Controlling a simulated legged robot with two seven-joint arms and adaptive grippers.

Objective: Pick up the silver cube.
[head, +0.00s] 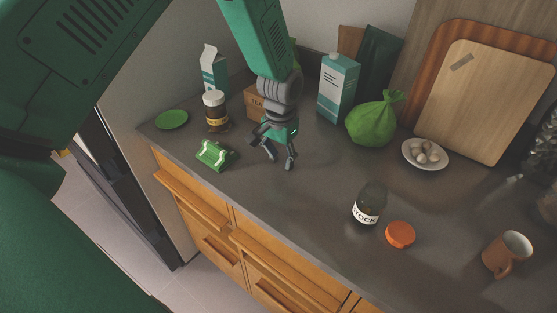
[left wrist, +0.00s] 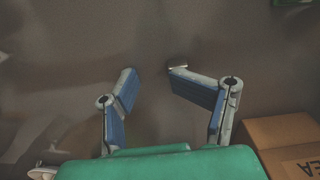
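I cannot make out a silver cube for certain in either view. My left gripper (head: 275,160) is pointed down at the dark counter (head: 310,205), with its fingers apart. In the left wrist view the two blue-padded fingers (left wrist: 152,75) are spread with bare counter between them. A small pale edge (left wrist: 178,66) shows at the right fingertip there; I cannot tell whether it is part of the finger or of a cube behind it. My right gripper is not in view.
A green pack (head: 215,155), brown jar (head: 215,110) and cardboard box (head: 255,101) stand near the gripper. Counter before the gripper is clear.

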